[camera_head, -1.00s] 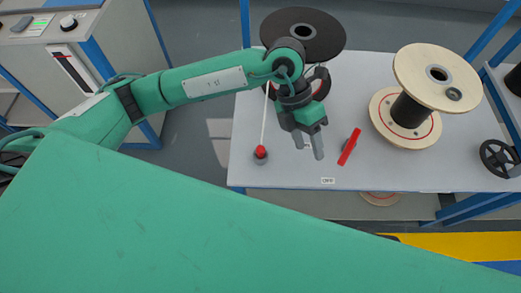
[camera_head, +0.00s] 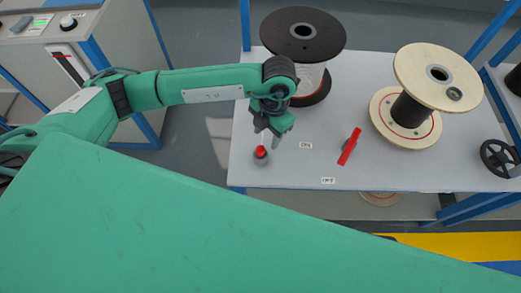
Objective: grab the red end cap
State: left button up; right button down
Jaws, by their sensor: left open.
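The red end cap (camera_head: 261,151) is a small round red piece sitting on a dark grey base near the table's left front edge. My left gripper (camera_head: 268,142) is open and points down, just above and slightly right of the red end cap. Its fingertips are close to the cap, but I cannot tell whether they touch it. Nothing shows between the fingers. The white cable that leads to the cap is hidden behind my left arm. My right gripper is not in view.
A black handwheel (camera_head: 499,158) stands at the right edge. The front middle is clear.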

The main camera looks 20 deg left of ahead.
aim_at(261, 148)
pick_arm(q)
jog(key=f, duration=0.1)
jog(key=s+f, duration=0.1)
jog(key=f, duration=0.1)
jog(key=a+f, duration=0.1)
jog(key=f, duration=0.1)
jog(key=shift+s, duration=0.25)
jog(key=c, duration=1.1)
